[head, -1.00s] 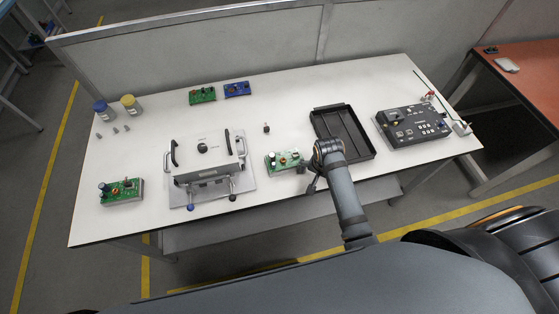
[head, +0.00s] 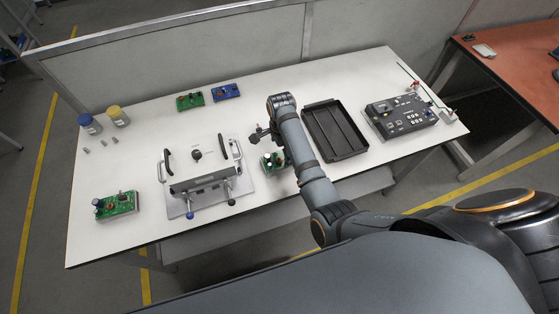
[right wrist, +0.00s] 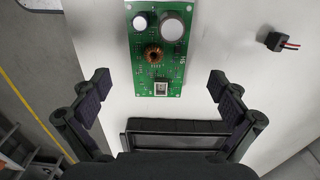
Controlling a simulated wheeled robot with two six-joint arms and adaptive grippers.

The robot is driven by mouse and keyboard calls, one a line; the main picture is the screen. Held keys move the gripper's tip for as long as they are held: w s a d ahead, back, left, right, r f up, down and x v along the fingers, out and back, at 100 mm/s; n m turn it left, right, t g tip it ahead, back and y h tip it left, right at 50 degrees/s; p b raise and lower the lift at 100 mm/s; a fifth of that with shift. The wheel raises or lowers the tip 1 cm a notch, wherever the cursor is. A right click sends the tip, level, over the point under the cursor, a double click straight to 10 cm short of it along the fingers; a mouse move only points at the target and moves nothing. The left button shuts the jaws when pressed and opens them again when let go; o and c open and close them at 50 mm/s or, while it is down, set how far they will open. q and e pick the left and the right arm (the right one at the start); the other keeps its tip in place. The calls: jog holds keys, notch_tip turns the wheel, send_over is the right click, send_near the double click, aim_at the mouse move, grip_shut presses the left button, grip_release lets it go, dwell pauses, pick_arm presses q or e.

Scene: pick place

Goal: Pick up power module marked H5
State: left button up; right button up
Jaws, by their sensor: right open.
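The green power module (head: 268,161) lies on the white table, right of the white fixture, partly hidden by my right arm. In the right wrist view the same module (right wrist: 160,55) shows a copper coil and two round capacitors, with a small white mark on its right edge that looks like H5. My right gripper (head: 262,132) is above the table beside this module. In the right wrist view its fingers (right wrist: 158,90) are wide apart and empty, with the module between and beyond them. My left gripper is not in view.
A white fixture (head: 203,165) with handles stands to the left. Another green board (head: 116,206) lies front left; green (head: 189,101) and blue boards (head: 226,91) lie at the back. A black tray (head: 336,131) and a dark control box (head: 401,117) are on the right. A small black part (right wrist: 284,43) lies near the module.

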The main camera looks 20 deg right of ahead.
aim_at(280, 158)
jog(key=f, duration=0.2)
jog(key=f+p, duration=0.1)
jog(key=f, duration=0.1)
jog(key=shift+s+a+f, duration=0.1)
jog(key=shift+s+a, duration=0.1)
jog(key=shift+a, duration=0.1)
jog(key=shift+w+f, duration=0.1)
jog(key=shift+f, duration=0.4)
jog(key=c, duration=1.5)
